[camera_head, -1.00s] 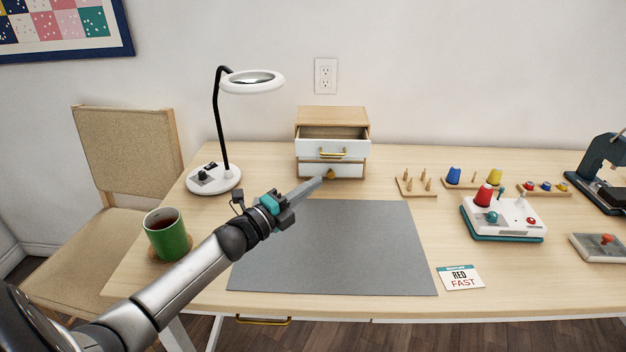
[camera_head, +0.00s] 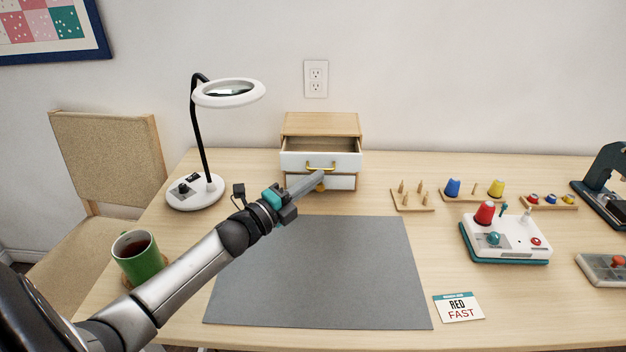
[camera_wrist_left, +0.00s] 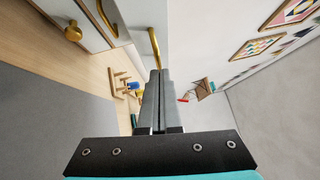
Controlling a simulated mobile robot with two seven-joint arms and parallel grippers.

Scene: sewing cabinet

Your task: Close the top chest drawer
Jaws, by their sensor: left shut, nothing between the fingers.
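The small wooden chest (camera_head: 322,124) stands at the back of the table with white drawer fronts. Its top drawer (camera_head: 345,161) is pulled out, and its open inside shows from above. The drawer's brass bar handle (camera_head: 320,167) also shows in the left wrist view (camera_wrist_left: 154,45). The lower drawer (camera_head: 342,183) looks shut, with a round brass knob. My left gripper (camera_head: 318,178) is shut and empty, its tips just in front of and below the top drawer's handle. In the left wrist view the fingers (camera_wrist_left: 160,80) end close to the handle; contact cannot be told. My right gripper is not in view.
A magnifier lamp (camera_head: 195,193) stands left of the chest, and a green mug (camera_head: 140,258) sits at the left edge. A peg board (camera_head: 412,203) and spools stand to the right. A bare grey mat (camera_head: 320,280) lies in front.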

